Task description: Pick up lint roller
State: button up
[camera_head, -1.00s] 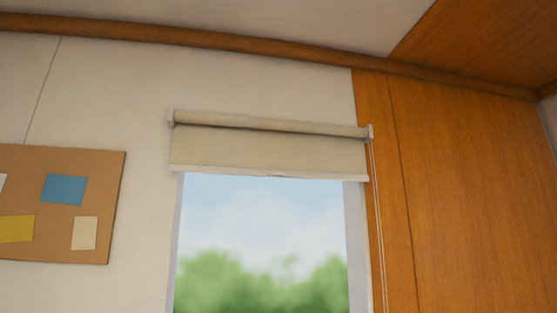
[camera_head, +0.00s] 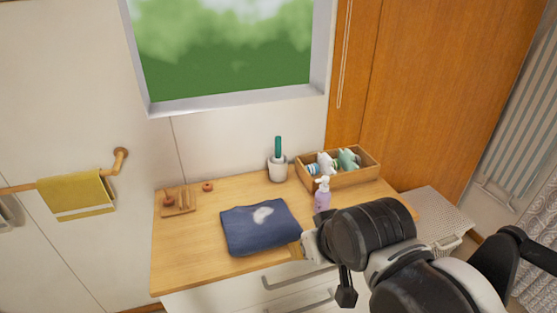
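No lint roller can be made out for sure. A teal handle (camera_head: 278,147) stands upright in a white cup (camera_head: 277,170) at the back of the wooden counter (camera_head: 235,188); what it belongs to is hidden in the cup. A folded navy cloth (camera_head: 250,236) with a pale fuzzy patch lies at the counter's middle front. My arm shows at the lower right, and the end with my gripper (camera_head: 312,246) is close to the cloth's right edge in the picture. Its fingers are not clear, and no held object can be made out.
A wooden box (camera_head: 350,178) with several small items stands at the back right, with a purple pump bottle (camera_head: 322,194) in front. A small wooden tray (camera_head: 178,208) is at the left. Drawers are below. A woven hamper (camera_head: 440,215) is right of the counter.

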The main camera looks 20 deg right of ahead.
aim_at(277, 158)
jog(key=i+l, duration=0.3)
jog(key=i, duration=0.15)
jog(key=i+l, duration=0.25)
jog(key=i, duration=0.15)
